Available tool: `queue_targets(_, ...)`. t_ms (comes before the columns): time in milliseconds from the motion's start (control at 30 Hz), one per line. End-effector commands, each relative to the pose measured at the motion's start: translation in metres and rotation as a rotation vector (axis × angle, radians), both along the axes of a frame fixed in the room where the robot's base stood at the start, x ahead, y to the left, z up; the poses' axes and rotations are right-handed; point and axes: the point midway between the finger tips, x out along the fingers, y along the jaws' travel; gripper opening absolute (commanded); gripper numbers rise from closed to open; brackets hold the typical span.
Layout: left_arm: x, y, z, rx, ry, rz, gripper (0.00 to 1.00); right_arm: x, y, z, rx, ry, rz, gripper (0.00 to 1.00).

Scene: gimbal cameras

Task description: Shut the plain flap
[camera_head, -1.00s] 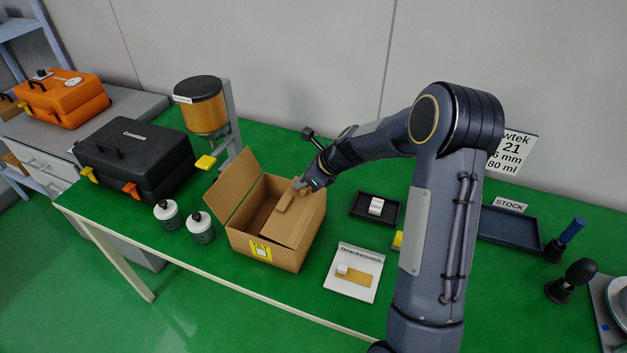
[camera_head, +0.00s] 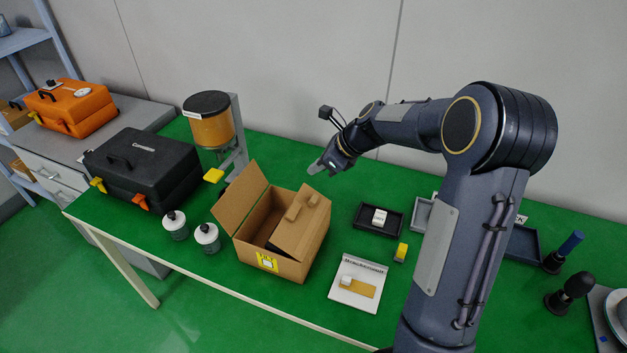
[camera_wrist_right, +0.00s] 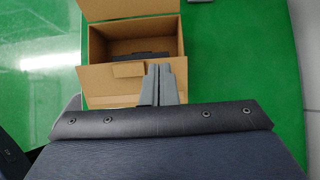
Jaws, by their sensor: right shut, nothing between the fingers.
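An open cardboard box (camera_head: 268,262) stands on the green table, with a yellow label on its front. Its plain left flap (camera_head: 240,196) stands up, leaning outward. The right flap (camera_head: 300,232), with a raised cardboard strip on it, is folded in over part of the opening. My right gripper (camera_head: 318,166) is shut and empty, above and behind the box, apart from both flaps. In the right wrist view its fingers (camera_wrist_right: 163,84) show in front of the strip-bearing flap (camera_wrist_right: 112,86), with the plain flap (camera_wrist_right: 128,8) at the far side. My left gripper is not in view.
Two white-capped jars (camera_head: 207,238) and a dispenser (camera_head: 209,120) with a yellow lever stand left of the box. A black case (camera_head: 143,170) is farther left. A white card (camera_head: 358,284) and a dark tray (camera_head: 378,220) lie to the right.

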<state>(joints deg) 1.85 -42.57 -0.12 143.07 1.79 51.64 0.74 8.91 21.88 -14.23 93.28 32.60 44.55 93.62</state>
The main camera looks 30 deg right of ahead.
Motion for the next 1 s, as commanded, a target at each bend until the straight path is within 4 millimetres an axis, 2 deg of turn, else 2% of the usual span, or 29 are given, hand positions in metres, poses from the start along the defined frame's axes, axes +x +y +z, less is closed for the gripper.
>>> queue_targets(100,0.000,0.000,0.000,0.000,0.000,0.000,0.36,-0.001,-0.001,0.018,0.000,-0.003,0.001,0.00)
queue_targets(267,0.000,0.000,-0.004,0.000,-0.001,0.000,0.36,-0.004,0.001,0.026,-0.022,-0.007,0.034,0.00)
queue_targets(367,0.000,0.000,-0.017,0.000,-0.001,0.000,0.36,-0.011,0.012,0.023,-0.146,-0.039,0.212,0.00)
queue_targets(500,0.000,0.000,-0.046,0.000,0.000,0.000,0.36,-0.030,0.023,0.019,-0.483,-0.111,0.663,0.00)
queue_targets(600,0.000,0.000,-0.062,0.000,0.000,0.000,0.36,-0.041,0.020,0.023,-0.732,-0.137,0.972,0.00)
queue_targets(700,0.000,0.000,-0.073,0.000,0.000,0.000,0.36,-0.048,0.012,0.032,-0.931,-0.134,1.203,0.00)
queue_targets(867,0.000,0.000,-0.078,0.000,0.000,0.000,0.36,-0.051,0.003,0.044,-1.089,-0.113,1.376,0.00)
queue_targets(1000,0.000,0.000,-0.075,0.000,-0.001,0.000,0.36,-0.047,-0.001,0.036,-1.103,-0.104,1.395,0.00)
